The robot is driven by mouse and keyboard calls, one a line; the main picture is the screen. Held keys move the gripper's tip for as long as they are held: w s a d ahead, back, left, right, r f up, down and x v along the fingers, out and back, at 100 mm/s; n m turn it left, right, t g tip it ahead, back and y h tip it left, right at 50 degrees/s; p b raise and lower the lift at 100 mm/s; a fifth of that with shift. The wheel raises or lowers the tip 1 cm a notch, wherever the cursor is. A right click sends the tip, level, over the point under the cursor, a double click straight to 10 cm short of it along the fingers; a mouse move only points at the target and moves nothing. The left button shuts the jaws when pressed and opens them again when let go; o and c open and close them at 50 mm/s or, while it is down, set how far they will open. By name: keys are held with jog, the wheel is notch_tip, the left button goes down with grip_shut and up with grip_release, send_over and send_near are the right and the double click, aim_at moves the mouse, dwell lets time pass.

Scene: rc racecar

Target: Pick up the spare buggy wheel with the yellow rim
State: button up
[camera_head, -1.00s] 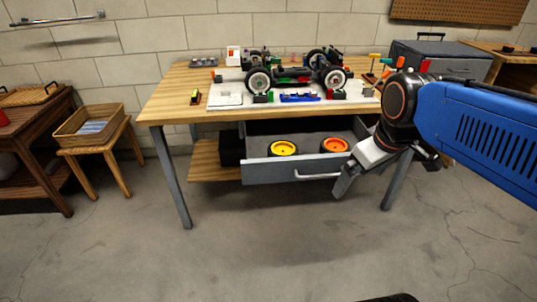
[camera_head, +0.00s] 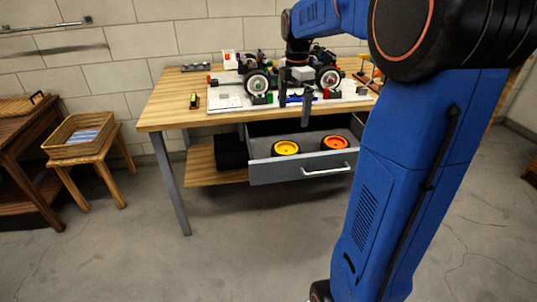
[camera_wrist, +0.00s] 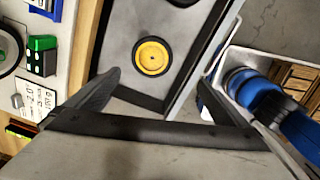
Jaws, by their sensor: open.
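The wheel with the yellow rim (camera_head: 285,148) lies flat in the open drawer (camera_head: 262,174) under the workbench, on the drawer's left side. In the wrist view the yellow-rimmed wheel (camera_wrist: 152,56) is ahead of my open gripper (camera_wrist: 160,92), roughly between the lines of its two fingers and apart from both. In the head view my gripper (camera_head: 293,108) hangs above the drawer, in front of the bench top, fingers pointing down. It holds nothing.
A wheel with an orange rim (camera_head: 335,143) lies in the drawer to the right. The drawer handle (camera_head: 326,169) sticks out in front. The wooden bench top (camera_head: 165,107) carries a buggy chassis (camera_head: 290,78) and small parts close behind my gripper.

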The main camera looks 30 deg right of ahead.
jog(key=w+n, duration=0.1)
jog(key=w, duration=0.1)
send_near(286, 148)
jog(key=shift+n, duration=0.3)
jog(key=f, duration=0.3)
jog(key=s+f, duration=0.1)
jog(key=f, duration=0.5)
jog(key=shift+s+a, duration=0.15)
jog(key=shift+a, duration=0.25)
jog(key=c, duration=0.9)
jog(key=shift+r, duration=0.15)
